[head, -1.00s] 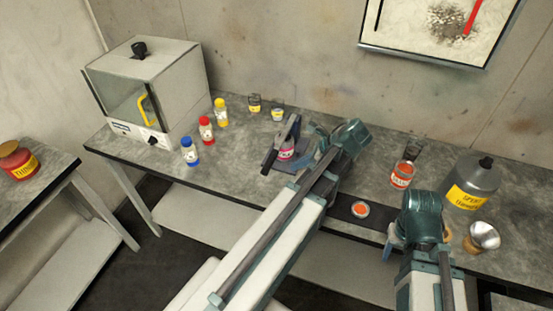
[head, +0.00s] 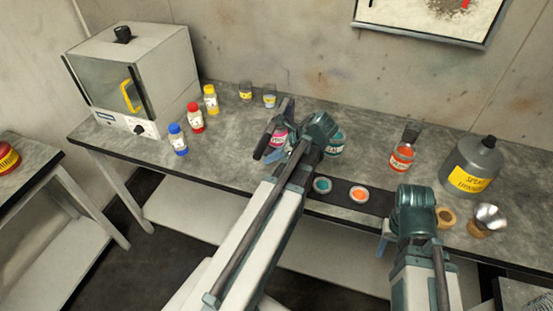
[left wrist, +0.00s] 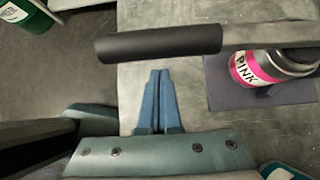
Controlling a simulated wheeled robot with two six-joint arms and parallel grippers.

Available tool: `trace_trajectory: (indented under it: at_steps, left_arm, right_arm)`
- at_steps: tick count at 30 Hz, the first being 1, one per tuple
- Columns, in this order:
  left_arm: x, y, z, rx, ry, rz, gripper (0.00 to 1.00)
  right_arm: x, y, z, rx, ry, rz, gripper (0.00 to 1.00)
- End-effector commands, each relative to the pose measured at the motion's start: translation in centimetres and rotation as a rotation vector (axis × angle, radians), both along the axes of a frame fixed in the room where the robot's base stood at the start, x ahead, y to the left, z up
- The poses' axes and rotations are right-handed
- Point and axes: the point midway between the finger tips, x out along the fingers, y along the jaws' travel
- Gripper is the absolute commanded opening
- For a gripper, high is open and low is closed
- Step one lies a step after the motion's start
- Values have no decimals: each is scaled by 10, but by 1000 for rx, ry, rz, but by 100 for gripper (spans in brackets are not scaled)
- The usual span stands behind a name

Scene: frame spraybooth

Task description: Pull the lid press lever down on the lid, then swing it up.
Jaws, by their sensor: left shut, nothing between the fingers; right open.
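The lid press (head: 283,108) stands on the bench, its lever slanting toward the front to a black grip. In the left wrist view the black grip (left wrist: 160,43) crosses the upper middle, with the grey lever arm (left wrist: 270,32) running right from it. A jar labelled PINK (left wrist: 250,70) stands on the dark base (left wrist: 262,96) under the lever arm; its top is partly hidden. My left gripper (left wrist: 159,72) is shut and empty, its fingertips just short of the grip in the picture; I cannot tell the height between them. My right gripper (head: 386,240) is open at the bench's front edge, apart from the press.
Blue (head: 178,140), red (head: 196,118) and yellow (head: 211,100) bottles and a glass-fronted box (head: 135,80) stand left. An orange jar (head: 402,157), a grey thinner can (head: 470,170) and a metal cup (head: 487,218) stand right.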

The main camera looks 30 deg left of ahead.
Motion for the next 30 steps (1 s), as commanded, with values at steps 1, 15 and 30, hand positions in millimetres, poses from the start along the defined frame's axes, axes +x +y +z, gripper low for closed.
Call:
trace_trajectory:
  at_steps: [1,15,30]
  left_arm:
    - [0,1,11,0,0,0,0]
    - [-1,5,30,0,-1,1,0]
    - [-1,5,44,1,0,1,0]
  right_arm:
    - [0,0,11,0,0,0,50]
    - [0,0,30,0,0,0,50]
    - [0,0,44,0,0,0,50]
